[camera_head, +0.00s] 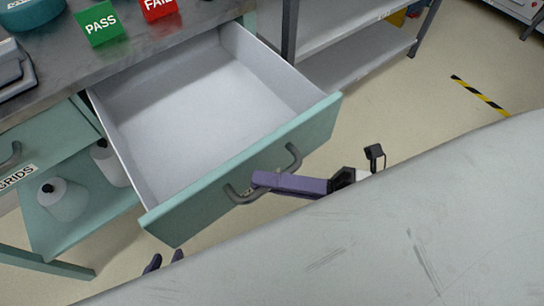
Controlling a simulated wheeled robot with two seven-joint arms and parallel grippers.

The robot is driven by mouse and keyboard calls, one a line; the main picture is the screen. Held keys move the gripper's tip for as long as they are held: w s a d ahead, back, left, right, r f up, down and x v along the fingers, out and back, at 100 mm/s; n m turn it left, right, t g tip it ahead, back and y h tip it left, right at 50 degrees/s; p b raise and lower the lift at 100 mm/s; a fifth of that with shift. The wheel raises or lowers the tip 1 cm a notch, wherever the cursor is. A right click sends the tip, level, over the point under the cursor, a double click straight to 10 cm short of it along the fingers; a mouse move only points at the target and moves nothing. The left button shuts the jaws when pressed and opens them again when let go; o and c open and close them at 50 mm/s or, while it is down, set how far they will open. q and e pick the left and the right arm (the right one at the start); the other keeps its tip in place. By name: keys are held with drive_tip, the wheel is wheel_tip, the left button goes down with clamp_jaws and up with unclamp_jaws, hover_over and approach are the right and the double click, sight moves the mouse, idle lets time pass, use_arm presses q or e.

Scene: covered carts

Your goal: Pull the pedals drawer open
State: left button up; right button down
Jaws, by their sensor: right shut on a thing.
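The teal-fronted drawer (242,166) stands far out from the bench, with its empty pale grey inside showing. No label shows on its front, so I cannot read whether it is the pedals drawer. Its grey bar handle (294,158) is on the front panel. My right gripper (256,186), purple, is shut on the handle near its left part. My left gripper (165,261) shows only as two dark purple fingertips below the drawer's left corner, apart from each other with nothing seen between them. The rest of the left arm is hidden behind the pale foreground surface.
A GRIDS drawer (38,146) is closed at the left, above a shelf with white bottles (62,201). Green PASS (99,24) and red FAIL (157,8) signs stand on the bench top. A grey shelf unit (352,60) stands behind right.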

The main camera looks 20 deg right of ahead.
drive_tip(key=shift+s, duration=0.25)
drive_tip(key=c, duration=1.8)
unclamp_jaws()
drive_tip(key=shift+d, duration=0.1)
